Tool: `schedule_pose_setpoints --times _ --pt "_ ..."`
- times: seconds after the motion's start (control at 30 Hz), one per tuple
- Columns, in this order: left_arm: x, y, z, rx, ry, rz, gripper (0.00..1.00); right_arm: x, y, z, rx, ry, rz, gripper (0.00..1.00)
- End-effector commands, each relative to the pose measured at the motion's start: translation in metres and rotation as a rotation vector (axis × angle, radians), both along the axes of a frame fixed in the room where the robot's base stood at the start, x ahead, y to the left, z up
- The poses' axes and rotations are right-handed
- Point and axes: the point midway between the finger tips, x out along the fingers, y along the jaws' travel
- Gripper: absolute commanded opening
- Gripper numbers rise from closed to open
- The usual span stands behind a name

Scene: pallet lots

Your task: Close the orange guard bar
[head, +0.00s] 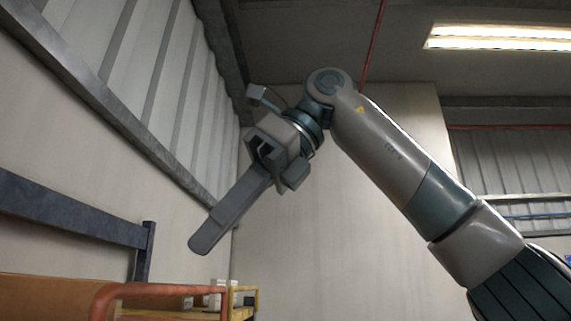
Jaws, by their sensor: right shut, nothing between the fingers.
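The orange guard bar (160,289) is a rounded tube at the bottom left of the head view. Its top run is level and its left end bends down out of the frame. The rest of it is cut off, so I cannot tell whether it is open or closed. My right gripper (204,242) hangs above the bar's right end, pointing down and left. Its fingers are shut together with nothing between them, and it looks apart from the bar. My left gripper is not in view.
A dark blue beam (70,212) with an upright post crosses the left side. Behind the bar are a brown-orange panel (40,288), small white boxes (216,294) and a yellow frame (244,289). A pale wall (340,230) stands behind; the space right of the gripper looks clear.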

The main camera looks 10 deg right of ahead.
Motion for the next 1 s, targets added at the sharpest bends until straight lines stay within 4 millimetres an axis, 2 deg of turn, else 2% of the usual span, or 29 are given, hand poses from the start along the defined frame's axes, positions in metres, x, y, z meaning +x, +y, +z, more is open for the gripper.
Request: schedule_pose_setpoints --times 0.27,0.4,0.6,0.8,1.0 --pt "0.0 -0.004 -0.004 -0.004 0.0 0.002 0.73 -0.008 -0.037 0.041 0.008 -0.001 -0.004 0.0" --pt "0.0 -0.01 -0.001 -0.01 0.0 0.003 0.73 -0.012 -0.055 0.062 0.009 -0.001 -0.004 0.0" --pt "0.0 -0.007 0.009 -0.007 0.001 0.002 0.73 -0.015 -0.077 0.087 0.008 -0.002 -0.007 0.0" --pt "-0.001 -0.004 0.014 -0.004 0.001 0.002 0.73 -0.018 -0.087 0.097 0.01 -0.003 -0.006 0.0" --pt "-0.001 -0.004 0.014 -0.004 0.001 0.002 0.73 -0.018 -0.089 0.098 0.01 -0.002 -0.004 0.0"
